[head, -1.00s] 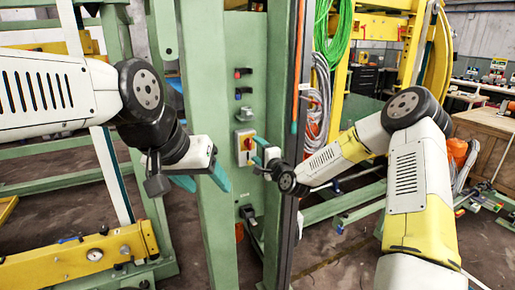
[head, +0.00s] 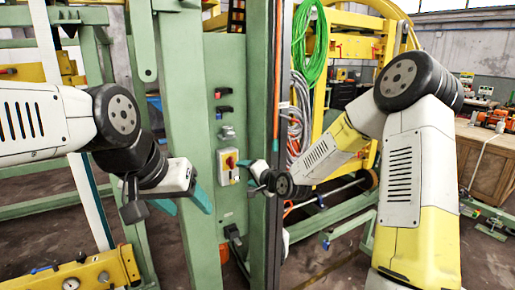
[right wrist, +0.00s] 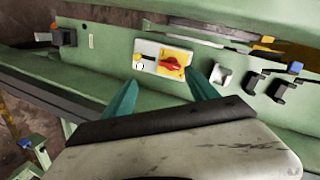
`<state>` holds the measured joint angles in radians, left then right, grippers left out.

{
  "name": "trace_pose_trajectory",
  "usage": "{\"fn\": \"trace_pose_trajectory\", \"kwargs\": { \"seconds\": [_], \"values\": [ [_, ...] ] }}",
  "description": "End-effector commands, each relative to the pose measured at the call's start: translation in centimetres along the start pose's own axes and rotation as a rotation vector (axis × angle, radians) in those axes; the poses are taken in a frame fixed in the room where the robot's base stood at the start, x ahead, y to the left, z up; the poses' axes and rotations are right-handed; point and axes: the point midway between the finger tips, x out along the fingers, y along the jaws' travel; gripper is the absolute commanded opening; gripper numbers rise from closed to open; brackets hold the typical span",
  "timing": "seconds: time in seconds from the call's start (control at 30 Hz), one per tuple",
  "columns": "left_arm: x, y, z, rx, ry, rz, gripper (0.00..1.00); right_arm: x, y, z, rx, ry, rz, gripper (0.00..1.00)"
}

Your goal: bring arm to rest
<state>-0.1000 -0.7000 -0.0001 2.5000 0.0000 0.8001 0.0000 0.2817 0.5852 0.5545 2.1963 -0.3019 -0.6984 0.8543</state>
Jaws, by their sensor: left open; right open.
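My right gripper (head: 247,172) reaches in from the right in the head view, open and empty, in front of the green control panel (head: 232,120). Its teal fingers are just right of a red and yellow rotary switch (head: 230,164). In the right wrist view the open fingers (right wrist: 160,78) stand apart below that switch (right wrist: 172,64), with no contact visible. The red handle lies roughly horizontal there. My left gripper (head: 188,205) is open and empty in the head view, in front of a green post (head: 183,100) left of the panel.
More switches (head: 222,90) sit above the rotary switch, and a dark one (head: 233,236) below. A dark upright rail (head: 284,120) edges the panel. A yellow beam with a gauge (head: 90,275) lies at lower left. Green hose (head: 312,35) and a wooden crate (head: 484,165) are at right.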

Motion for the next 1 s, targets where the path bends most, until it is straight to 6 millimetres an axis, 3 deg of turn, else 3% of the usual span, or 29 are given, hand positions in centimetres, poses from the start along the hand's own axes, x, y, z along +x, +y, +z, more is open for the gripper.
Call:
{"fn": "trace_pose_trajectory", "kwargs": {
  "seconds": [0.27,0.57,0.77,0.9,1.0],
  "values": [
    [0.0,0.0,0.0,0.0,0.0,0.0,0.59,-8.0,-0.7,-2.1,-0.355,-0.058,0.27,0.67],
    [0.0,0.0,0.0,0.0,0.0,0.0,0.59,-19.7,-1.5,-3.4,-0.578,-0.131,0.512,0.67],
    [0.0,0.0,0.0,0.0,0.0,0.0,0.59,-28.3,-1.9,-2.2,-0.649,-0.208,0.612,0.67],
    [0.0,0.0,0.0,0.0,0.0,0.0,0.59,-33.9,-1.9,-0.3,-0.674,-0.279,0.639,0.67],
    [0.0,0.0,0.0,0.0,0.0,0.0,0.59,-37.0,-1.7,1.2,-0.685,-0.33,0.639,0.67]
  ]
}}
